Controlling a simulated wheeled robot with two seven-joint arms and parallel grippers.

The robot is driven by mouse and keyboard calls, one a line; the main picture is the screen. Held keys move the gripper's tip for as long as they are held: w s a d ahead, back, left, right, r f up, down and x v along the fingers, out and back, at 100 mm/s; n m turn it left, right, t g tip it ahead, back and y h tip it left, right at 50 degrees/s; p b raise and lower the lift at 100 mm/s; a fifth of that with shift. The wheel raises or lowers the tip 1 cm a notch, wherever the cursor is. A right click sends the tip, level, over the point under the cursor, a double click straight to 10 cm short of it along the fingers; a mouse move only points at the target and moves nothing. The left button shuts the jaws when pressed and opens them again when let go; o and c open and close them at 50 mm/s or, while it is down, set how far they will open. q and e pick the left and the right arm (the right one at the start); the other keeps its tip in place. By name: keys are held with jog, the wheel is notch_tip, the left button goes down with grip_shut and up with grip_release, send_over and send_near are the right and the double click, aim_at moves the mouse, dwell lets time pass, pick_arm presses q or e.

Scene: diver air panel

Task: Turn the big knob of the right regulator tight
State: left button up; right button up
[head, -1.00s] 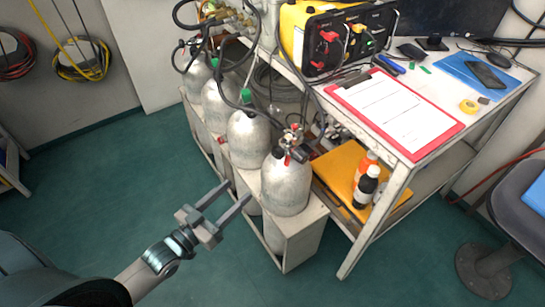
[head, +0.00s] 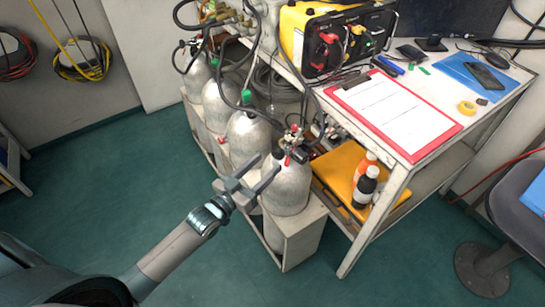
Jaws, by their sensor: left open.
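My left gripper (head: 265,174) is open and empty. Its fingers point up and right, in front of the nearest silver cylinder (head: 291,190) in the picture. A regulator (head: 294,143) with red parts and a dark knob sits on top of that cylinder, just up and right of the fingertips. The gripper appears apart from the regulator. Which part is the big knob is too small to tell surely. My right gripper is not in view.
Several more cylinders (head: 221,101) stand in a row in a pale rack (head: 303,237). A workbench (head: 398,185) stands close on the right, with a red clipboard (head: 394,112) and a yellow case (head: 303,20). Black hoses hang above the cylinders. The green floor (head: 110,185) at left is clear.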

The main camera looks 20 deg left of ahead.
aim_at(276, 155)
pick_arm(q)
jog(key=shift+x, duration=2.2)
jog(key=c, duration=1.1)
